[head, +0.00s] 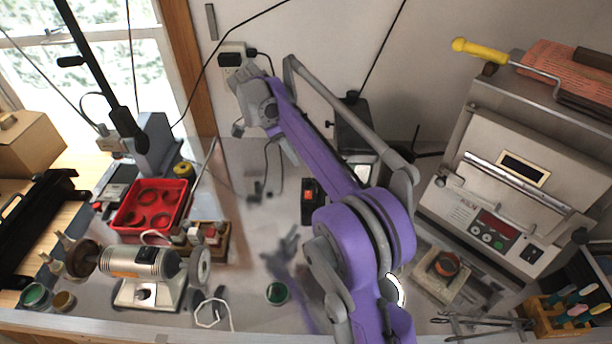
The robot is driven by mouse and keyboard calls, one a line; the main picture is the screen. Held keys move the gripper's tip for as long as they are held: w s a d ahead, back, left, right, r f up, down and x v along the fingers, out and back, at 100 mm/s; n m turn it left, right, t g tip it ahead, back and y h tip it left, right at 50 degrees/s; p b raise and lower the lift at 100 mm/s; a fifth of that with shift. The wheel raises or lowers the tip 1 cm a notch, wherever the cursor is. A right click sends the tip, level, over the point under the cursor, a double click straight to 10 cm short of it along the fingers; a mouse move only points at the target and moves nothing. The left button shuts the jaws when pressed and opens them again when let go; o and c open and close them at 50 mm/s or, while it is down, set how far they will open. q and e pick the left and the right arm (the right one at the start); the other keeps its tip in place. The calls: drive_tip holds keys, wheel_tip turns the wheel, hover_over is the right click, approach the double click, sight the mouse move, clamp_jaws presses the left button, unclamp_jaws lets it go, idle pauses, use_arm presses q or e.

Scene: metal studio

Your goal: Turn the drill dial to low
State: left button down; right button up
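My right arm, purple and grey, rises from the bottom middle in the head view and leans up to the left. Its grey gripper (252,120) is held in front of the back wall, below and beside a wall outlet. Its fingers are small and seen at an angle, so their opening is unclear. I see nothing clearly held in it. A small black box with an orange switch (310,196) stands on the bench behind the arm, below and right of the gripper. No drill dial can be made out for certain. My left gripper is not in view.
The shiny bench shows blurred reflections. A bench polisher (145,265) and a red tray (126,226) stand at left. A large grey kiln (475,190) stands at right. A wooden holder of tools (548,318) is at bottom right. Dark cords hang along the wall (325,30).

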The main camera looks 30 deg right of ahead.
drive_tip(key=x, duration=1)
drive_tip(key=shift+d+f+b, duration=0.1)
drive_tip(key=shift+f+b, duration=0.15)
drive_tip(key=shift+b, duration=0.1)
clamp_jaws()
